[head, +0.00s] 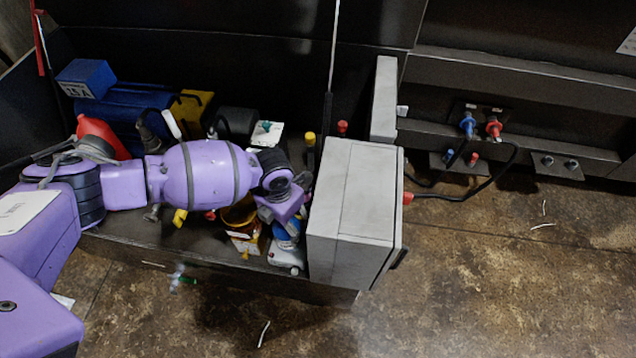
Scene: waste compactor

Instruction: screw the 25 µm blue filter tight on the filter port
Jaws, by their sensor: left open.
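A blue filter (287,236) shows partly under my left gripper, above a pale base on the near side of the compactor deck. My left gripper (285,214) points down over it from the left and is open. Its fingers hide the filter's upper part, and I cannot tell whether they touch it. The filter port's thread is hidden, so I cannot tell how the filter sits on it. The 25 µm marking is not readable. My right gripper is not in view.
An amber filter-like part (241,218) stands close left of the blue one. A tall grey box (352,210) stands close on the right. A blue motor-like unit (125,105) and a yellow part (192,106) lie behind my arm. The brown floor (480,290) at right is mostly clear.

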